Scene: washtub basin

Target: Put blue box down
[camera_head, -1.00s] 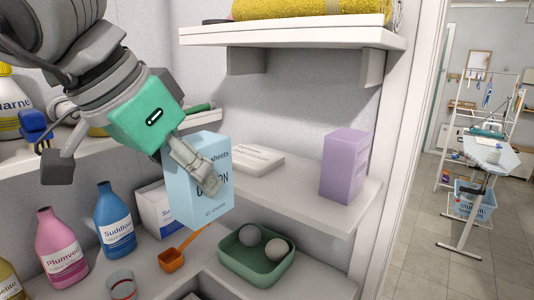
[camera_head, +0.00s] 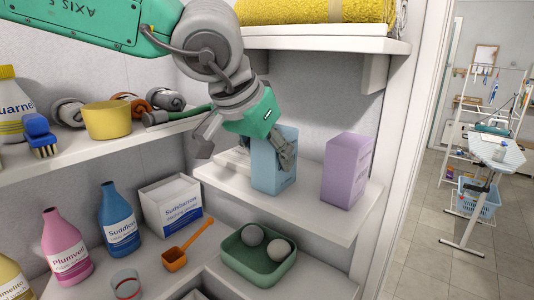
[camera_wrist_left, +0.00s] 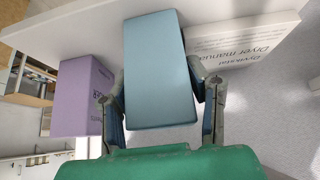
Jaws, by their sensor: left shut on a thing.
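The light blue box (camera_head: 272,172) is upright at the middle shelf (camera_head: 322,217), left of the purple box (camera_head: 346,170). My left gripper (camera_head: 246,155) reaches down from above and is shut on the blue box. In the left wrist view the blue box (camera_wrist_left: 158,75) sits between the two fingers of the gripper (camera_wrist_left: 161,112). The box's base looks at or very near the shelf surface; I cannot tell for sure if it touches. My right gripper is not in view.
A white dryer manual (camera_wrist_left: 240,45) lies on the shelf beside the blue box. A yellow towel (camera_head: 310,12) lies on the shelf above. Below are a green tray (camera_head: 258,262) with two balls, an orange scoop (camera_head: 176,258) and a white carton (camera_head: 172,207).

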